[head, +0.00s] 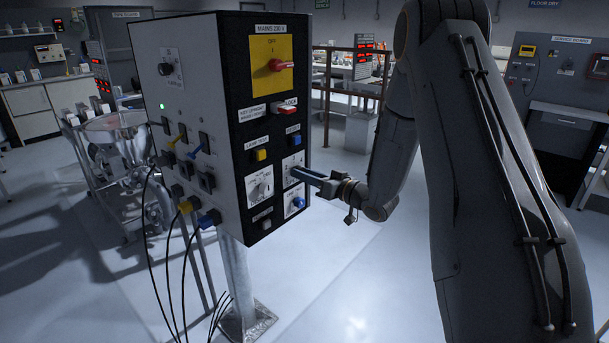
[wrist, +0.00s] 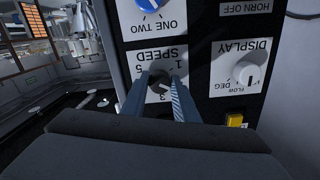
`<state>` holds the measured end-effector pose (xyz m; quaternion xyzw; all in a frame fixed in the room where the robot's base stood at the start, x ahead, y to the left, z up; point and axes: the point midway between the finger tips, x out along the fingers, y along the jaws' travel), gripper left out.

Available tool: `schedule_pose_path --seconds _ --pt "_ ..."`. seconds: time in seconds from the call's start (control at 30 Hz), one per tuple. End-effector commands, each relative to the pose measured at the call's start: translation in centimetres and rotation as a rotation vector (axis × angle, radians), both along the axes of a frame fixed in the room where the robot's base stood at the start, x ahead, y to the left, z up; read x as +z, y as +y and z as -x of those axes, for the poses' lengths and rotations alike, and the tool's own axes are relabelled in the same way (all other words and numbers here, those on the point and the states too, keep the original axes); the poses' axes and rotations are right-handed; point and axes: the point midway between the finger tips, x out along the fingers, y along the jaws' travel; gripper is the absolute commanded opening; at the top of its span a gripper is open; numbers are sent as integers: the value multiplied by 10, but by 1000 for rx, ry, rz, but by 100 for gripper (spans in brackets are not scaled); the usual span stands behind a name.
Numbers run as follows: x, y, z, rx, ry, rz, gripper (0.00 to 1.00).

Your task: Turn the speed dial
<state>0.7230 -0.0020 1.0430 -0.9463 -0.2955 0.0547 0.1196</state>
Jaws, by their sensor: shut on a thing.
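The speed dial (wrist: 158,80) is a dark knob on a white plate marked SPEED, with the figures 1 and 3 visible, on the black front of the control box (head: 262,215). The wrist view shows the panel upside down. My gripper (wrist: 160,85) is shut on the dial, one finger on each side.
Close by are a white DISPLAY dial (head: 262,187), a blue ONE TWO knob (head: 298,203), a yellow button (head: 261,155) and a blue button (head: 296,141). A red mains handle (head: 281,65) sits higher. Cables (head: 152,260) hang left.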

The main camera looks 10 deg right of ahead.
Motion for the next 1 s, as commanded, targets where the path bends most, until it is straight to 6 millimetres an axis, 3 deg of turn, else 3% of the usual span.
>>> schedule_pose_path --seconds 0.3,0.33,0.43,0.77,1.0 --pt "1 0 0 0 -1 -1 5" --pt "1 0 0 0 -1 -1 29" --pt "0 0 0 0 -1 -1 45" --pt "0 -2 1 -1 0 0 46" --pt "0 -20 26 -3 0 0 46"
